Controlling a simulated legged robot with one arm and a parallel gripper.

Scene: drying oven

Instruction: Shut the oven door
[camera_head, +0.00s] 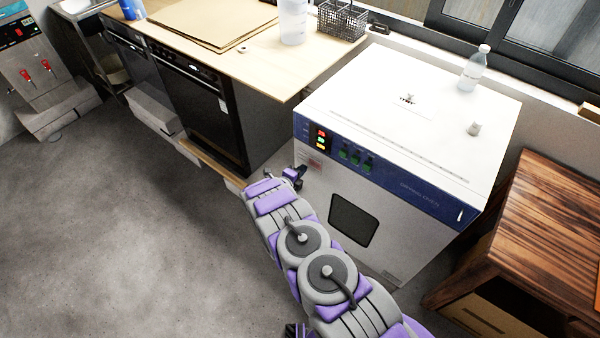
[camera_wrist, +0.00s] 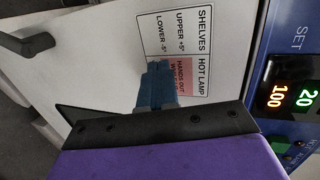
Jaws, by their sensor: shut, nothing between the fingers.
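The drying oven (camera_head: 420,110) is a white box with a blue control panel along its upper front. Its white door (camera_head: 315,185), with a dark window (camera_head: 353,220), appears flush or nearly flush with the front; I cannot tell whether a small gap remains. My gripper (camera_head: 298,176) is at the door's upper left, beside the panel. In the wrist view my gripper (camera_wrist: 156,72) is shut and empty, its fingers in front of the door (camera_wrist: 105,65) over a printed label (camera_wrist: 185,45). I cannot tell if they touch it. A dark handle (camera_wrist: 30,43) shows at upper left.
A bottle (camera_head: 475,68) and a small metal cap (camera_head: 474,129) stand on the oven top. A wooden cabinet (camera_head: 545,215) is at the right. A bench (camera_head: 265,65) with a black appliance (camera_head: 200,110) beneath is at the left. The floor (camera_head: 120,220) at left is clear.

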